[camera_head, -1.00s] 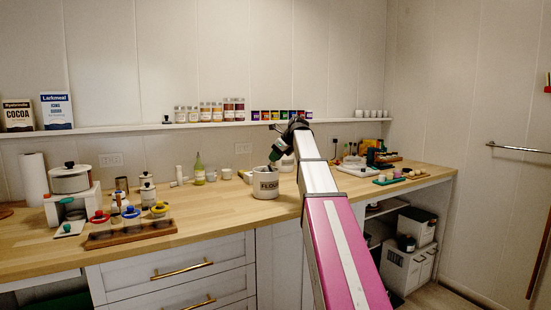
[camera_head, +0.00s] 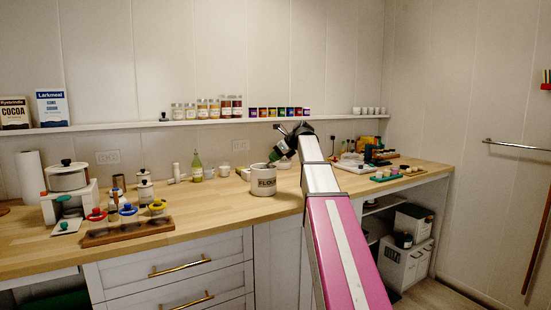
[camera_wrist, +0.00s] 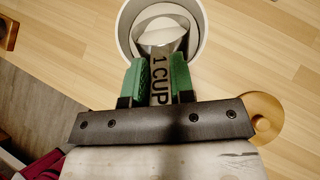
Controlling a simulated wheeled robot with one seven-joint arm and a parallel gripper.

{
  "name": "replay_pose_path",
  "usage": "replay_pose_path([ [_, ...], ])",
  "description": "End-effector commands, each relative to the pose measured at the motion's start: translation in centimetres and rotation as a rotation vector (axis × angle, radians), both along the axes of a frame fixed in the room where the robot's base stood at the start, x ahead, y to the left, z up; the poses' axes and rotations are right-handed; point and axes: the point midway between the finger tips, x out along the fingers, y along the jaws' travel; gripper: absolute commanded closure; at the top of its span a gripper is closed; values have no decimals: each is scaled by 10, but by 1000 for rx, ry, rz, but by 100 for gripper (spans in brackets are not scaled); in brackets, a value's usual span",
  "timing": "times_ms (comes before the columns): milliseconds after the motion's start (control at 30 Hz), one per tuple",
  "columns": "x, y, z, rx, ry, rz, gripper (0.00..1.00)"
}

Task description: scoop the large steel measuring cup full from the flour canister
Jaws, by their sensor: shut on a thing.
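The white flour canister (camera_head: 263,181), labelled FLOUR, stands open on the wooden counter. In the wrist view I look down on its round rim (camera_wrist: 125,28), with pale flour inside. My gripper (camera_wrist: 158,74) has green pads shut on the handle of the steel measuring cup (camera_wrist: 160,82), marked 1 CUP. The cup's bowl end is over or inside the canister mouth; how deep it sits and how full it is I cannot tell. In the head view my gripper (camera_head: 277,155) is tilted at the canister's top right, and the cup is barely visible.
A wooden tray (camera_head: 128,231) with coloured-lidded jars stands to the left. Cups and a bottle (camera_head: 197,168) stand behind. The counter in front of the canister is clear.

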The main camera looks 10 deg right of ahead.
Motion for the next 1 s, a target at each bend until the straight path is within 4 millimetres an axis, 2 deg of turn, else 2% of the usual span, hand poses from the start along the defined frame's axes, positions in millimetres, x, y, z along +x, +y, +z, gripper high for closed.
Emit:
replay_pose_path([
  [1000,1,1,32,0,0,0,100],
])
